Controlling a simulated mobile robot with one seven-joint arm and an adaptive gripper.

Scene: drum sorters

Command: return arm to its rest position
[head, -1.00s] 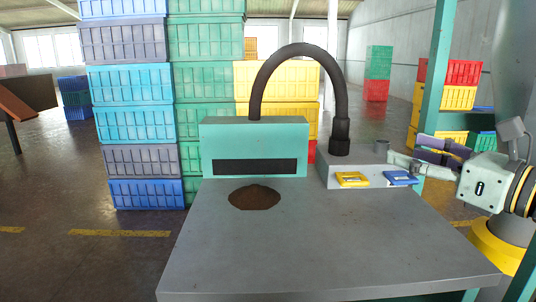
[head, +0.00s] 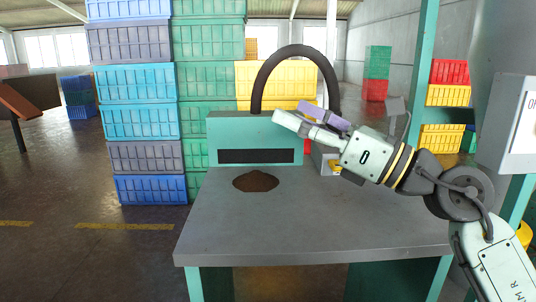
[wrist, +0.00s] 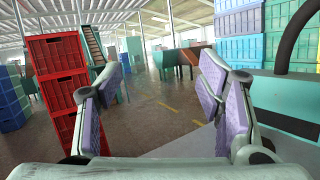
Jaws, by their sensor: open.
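My gripper (head: 300,113) is raised above the grey table (head: 320,215) in the head view, pointing left in front of the teal machine (head: 225,128). Its fingers are apart with nothing between them; in the wrist view the purple-padded fingers (wrist: 152,100) stand wide open. My arm reaches in from the right and hides most of the grey raised block beside the machine. Only a sliver of a yellow item (head: 335,167) shows there behind my gripper.
A black hose (head: 296,50) arches behind my gripper. Stacked crates (head: 138,88) stand at the back left. Red crates (wrist: 60,55) stand at the left in the wrist view. The front of the table is clear.

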